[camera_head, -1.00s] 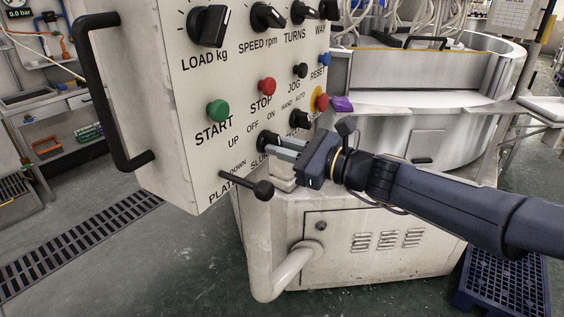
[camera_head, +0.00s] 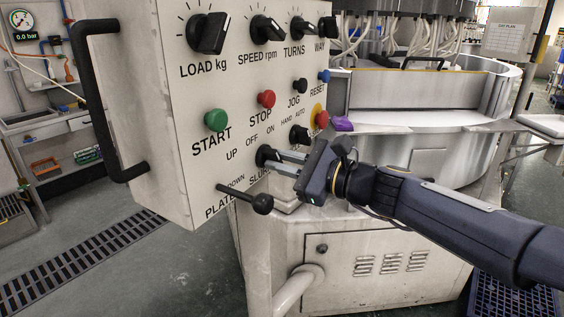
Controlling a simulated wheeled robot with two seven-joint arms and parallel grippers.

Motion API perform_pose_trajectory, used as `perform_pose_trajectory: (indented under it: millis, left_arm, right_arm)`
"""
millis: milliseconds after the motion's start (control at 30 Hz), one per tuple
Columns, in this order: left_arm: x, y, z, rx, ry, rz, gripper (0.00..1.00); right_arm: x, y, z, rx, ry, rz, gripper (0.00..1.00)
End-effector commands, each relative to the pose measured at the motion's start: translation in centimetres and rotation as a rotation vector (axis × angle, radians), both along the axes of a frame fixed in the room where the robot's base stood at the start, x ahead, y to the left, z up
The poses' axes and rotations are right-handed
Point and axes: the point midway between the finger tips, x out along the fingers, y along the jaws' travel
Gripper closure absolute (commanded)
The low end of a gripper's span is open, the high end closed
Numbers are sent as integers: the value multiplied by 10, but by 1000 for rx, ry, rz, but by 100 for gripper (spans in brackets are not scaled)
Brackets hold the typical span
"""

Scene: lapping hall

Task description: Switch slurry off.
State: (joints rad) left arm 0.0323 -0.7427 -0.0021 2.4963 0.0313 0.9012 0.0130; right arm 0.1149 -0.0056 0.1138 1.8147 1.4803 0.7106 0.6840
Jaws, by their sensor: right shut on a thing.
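The white control panel (camera_head: 180,95) fills the upper left of the head view. The black slurry selector knob (camera_head: 264,155) sits low on it, between the OFF and ON marks above and a partly hidden "SLURRY" label below. My right gripper (camera_head: 276,159) comes in from the right with its fingers shut on the knob. The fingers and hand hide part of the knob, so its pointer direction cannot be told. My left gripper is not in view.
Close by are the black platen lever (camera_head: 247,198), the HAND/AUTO knob (camera_head: 299,135) and a red button on yellow (camera_head: 320,117). The green START button (camera_head: 216,120) and red STOP button (camera_head: 266,98) sit above. A black handle (camera_head: 100,100) juts from the panel's left side.

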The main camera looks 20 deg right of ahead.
Motion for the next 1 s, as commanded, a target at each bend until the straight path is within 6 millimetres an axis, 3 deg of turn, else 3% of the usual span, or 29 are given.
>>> perform_pose_trajectory:
  millis: [33, 200, 567, 1000]
  left_arm:
    - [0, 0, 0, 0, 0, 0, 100]
    - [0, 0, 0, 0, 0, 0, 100]
    - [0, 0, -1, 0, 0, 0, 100]
    - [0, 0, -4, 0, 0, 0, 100]
  right_arm:
    - [0, 0, -1, -4, 0, 0, 83]
    - [0, 0, -1, -2, 0, 0, 64]
    - [-6, -7, 0, 0, -1, -3, 64]
    - [-53, -51, 0, -1, 0, -1, 64]
